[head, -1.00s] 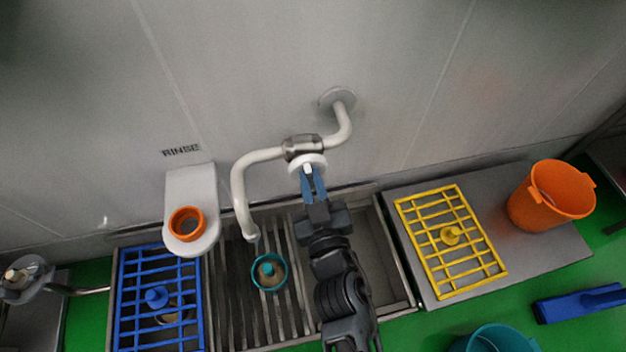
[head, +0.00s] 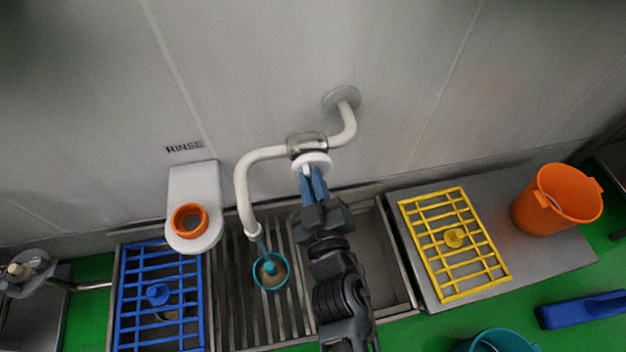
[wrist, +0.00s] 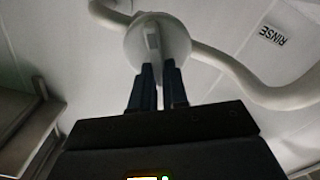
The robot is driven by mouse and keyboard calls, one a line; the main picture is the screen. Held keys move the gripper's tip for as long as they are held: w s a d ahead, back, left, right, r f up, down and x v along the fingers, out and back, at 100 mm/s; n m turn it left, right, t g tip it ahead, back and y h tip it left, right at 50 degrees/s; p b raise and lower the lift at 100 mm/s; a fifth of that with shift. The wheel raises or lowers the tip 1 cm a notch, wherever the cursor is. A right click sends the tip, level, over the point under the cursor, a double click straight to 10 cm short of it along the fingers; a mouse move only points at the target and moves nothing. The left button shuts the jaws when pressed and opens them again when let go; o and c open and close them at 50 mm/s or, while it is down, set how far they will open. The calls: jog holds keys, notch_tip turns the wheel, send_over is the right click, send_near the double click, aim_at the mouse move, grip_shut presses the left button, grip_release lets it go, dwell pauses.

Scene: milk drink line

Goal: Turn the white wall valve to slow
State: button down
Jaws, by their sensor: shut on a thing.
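The white wall valve (head: 318,159) is a round knob with a raised bar, below a metal body on the white pipe (head: 264,154). In the wrist view its disc (wrist: 178,38) and bar (wrist: 153,42) fill the top middle. My gripper (head: 312,174) has its blue fingers shut on the valve's bar; the fingers also show in the wrist view (wrist: 158,72). The fingertips hide the bar's lower end. A thin bluish stream (head: 262,246) runs from the pipe's spout (head: 252,228) into a teal-rimmed cup (head: 270,270) below. No slow mark is readable.
A RINSE label (head: 185,148) is on the wall, above a white holder (head: 194,182) with an orange ring (head: 189,220). A blue rack (head: 130,300) and yellow rack (head: 482,262) flank the sink. An orange bucket (head: 550,205) stands at right.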

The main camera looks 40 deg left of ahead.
jog(key=c, duration=1.1)
grip_release()
jog(key=shift+c, duration=0.2)
jog(key=p+v, duration=0.1)
jog(key=v, duration=0.7)
jog(key=shift+p, duration=0.3)
